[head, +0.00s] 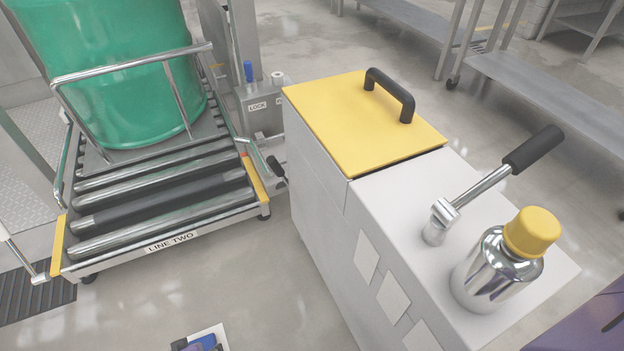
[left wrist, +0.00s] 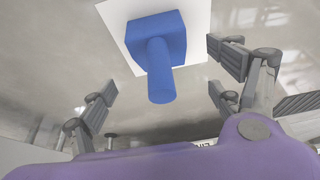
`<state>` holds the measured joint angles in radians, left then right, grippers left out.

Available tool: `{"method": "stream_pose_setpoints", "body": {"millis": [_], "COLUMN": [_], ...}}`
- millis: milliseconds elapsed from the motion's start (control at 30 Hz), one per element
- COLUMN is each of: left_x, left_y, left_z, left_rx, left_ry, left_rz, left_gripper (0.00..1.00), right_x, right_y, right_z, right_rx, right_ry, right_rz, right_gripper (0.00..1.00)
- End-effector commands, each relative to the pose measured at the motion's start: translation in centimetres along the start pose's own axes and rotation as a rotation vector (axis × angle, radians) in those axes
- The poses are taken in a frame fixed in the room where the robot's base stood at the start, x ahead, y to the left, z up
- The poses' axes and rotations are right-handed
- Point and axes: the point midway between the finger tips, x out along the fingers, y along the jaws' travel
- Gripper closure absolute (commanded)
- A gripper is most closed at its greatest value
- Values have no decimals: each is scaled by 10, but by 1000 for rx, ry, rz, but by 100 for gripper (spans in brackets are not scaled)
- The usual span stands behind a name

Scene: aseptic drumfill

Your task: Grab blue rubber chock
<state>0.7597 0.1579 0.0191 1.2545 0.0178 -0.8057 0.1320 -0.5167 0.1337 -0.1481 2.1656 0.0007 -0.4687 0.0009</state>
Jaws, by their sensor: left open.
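The blue rubber chock (left wrist: 156,50) is a blue block with a round blue stem pointing toward the camera in the left wrist view. It sits against a white square plate (left wrist: 112,22). My left gripper (left wrist: 160,70) is open, with one finger on each side of the chock and visible gaps between. In the head view, the blue chock (head: 208,342) and white plate (head: 217,331) show only partly at the bottom edge, beside a dark bit of my left gripper (head: 180,345). My right gripper is not in view; a purple part of my arm shows at bottom right.
A green drum (head: 110,70) stands on a roller cart labelled LINE TWO (head: 172,243). A grey cabinet (head: 335,220) with a yellow lid (head: 350,115), a black-handled lever (head: 490,185) and a yellow-capped metal bottle (head: 490,275) is at right. Floor between cart and cabinet is open.

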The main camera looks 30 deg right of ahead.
Motion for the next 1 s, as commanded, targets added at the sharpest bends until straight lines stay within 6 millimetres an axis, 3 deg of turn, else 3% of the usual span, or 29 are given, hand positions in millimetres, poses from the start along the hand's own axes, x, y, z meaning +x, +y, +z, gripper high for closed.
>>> {"method": "stream_pose_setpoints", "body": {"millis": [567, 833, 1000], "left_x": [66, 68, 68], "left_y": [-2, -2, -2], "left_z": [14, 12, 12], "left_rx": [0, 0, 0], "left_ry": [-1, 2, 1], "left_rz": [0, 0, 0], "left_gripper": [16, 16, 37], "right_x": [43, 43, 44], "right_y": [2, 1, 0], "right_z": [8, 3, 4], "right_rx": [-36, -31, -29], "right_ry": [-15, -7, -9], "right_rz": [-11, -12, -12], "right_gripper": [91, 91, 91]}}
